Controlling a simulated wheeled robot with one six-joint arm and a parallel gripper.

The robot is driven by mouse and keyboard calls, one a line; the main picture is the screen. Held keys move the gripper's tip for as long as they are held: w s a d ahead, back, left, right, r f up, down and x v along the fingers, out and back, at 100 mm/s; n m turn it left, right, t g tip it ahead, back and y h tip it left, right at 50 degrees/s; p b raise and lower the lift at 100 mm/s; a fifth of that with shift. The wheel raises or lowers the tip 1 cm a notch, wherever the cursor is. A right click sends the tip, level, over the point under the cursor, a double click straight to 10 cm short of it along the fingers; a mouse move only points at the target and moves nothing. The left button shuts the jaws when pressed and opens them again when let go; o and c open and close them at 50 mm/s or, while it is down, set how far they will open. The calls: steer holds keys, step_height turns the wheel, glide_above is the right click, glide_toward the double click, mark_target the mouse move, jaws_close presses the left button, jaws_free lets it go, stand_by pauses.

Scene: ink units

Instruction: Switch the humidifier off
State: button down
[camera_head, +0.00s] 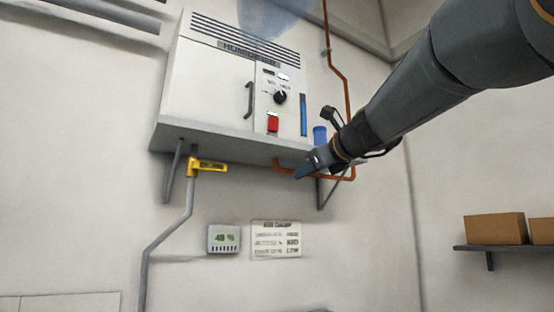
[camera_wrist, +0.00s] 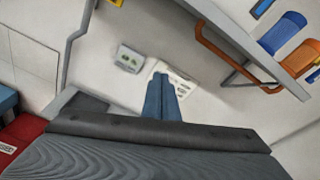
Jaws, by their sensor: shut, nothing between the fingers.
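The humidifier (camera_head: 207,95) is a pale wall-mounted cabinet in the upper middle of the head view, with a vent grille on top and faint bluish mist above it. On its front are a black knob (camera_head: 280,97), a red switch (camera_head: 273,122), a small lit white indicator (camera_head: 283,77) and a blue level strip (camera_head: 303,115). My gripper (camera_head: 303,172) is shut and empty, below the cabinet's lower right edge and apart from the red switch. In the wrist view the shut blue fingers (camera_wrist: 162,98) point toward the wall; the front controls are out of that view.
A yellow valve handle (camera_head: 207,166) sits on a grey pipe below the cabinet. A copper pipe (camera_head: 347,95) and a blue cylinder (camera_head: 320,134) are close to my gripper. A meter (camera_head: 223,239) and a notice (camera_head: 276,240) are on the wall below. Boxes (camera_head: 493,228) stand on a shelf at right.

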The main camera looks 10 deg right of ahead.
mark_target(273, 120)
steer(key=s+r+m+t+y, duration=0.1)
steer(key=s+r+m, duration=0.1)
steer(key=r, duration=0.6)
steer(key=s+r+m+t+b, duration=0.1)
steer(key=s+r+m+t, duration=0.1)
steer(key=r, duration=0.6)
steer(key=shift+s+a+y, duration=0.3)
steer(key=shift+s+y, duration=0.1)
steer(key=shift+s, duration=0.45)
steer(key=p+x, duration=0.5)
steer(key=x, duration=0.9)
steer(key=shift+d+r, duration=0.1)
steer(key=shift+w, duration=0.1)
